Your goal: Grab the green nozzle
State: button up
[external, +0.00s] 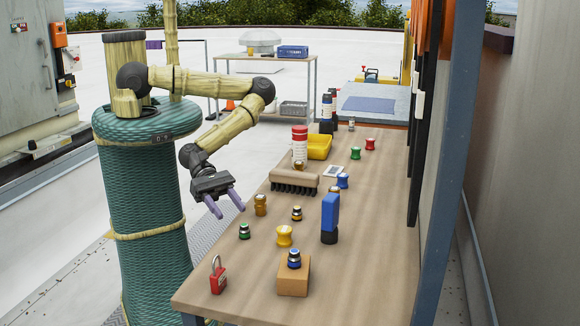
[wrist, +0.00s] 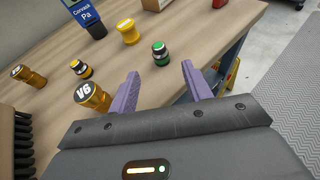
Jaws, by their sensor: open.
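A small black nozzle with a green band, the green nozzle (external: 244,231), stands upright near the table's left edge. In the wrist view the green nozzle (wrist: 161,53) shows just beyond the fingertips, roughly centred between them. My gripper (external: 228,208) is open and empty, with purple fingers pointing toward the table edge. In the wrist view my gripper (wrist: 160,72) has its two fingers spread apart, with nothing between them. A separate green spool-shaped piece (external: 355,153) stands farther back on the table.
A gold V6 piece (wrist: 93,96) stands close to the left finger. A yellow-banded nozzle (external: 297,213), yellow piece (external: 284,236), blue-banded nozzle on a block (external: 293,276), red padlock (external: 218,276) and brush (external: 294,183) surround the area. The table's near-right surface is clear.

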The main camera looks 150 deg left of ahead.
aim_at(242, 227)
jog(key=shift+x, duration=0.85)
jog(key=shift+f+p, duration=0.1)
jog(key=shift+p, duration=0.2)
jog(key=p+x, duration=0.1)
jog(key=x, duration=0.4)
jog(key=shift+w+a+f+p, duration=0.1)
jog(key=shift+w+p, duration=0.2)
jog(key=shift+w, duration=0.1)
jog(key=shift+c, duration=0.4)
grip_shut()
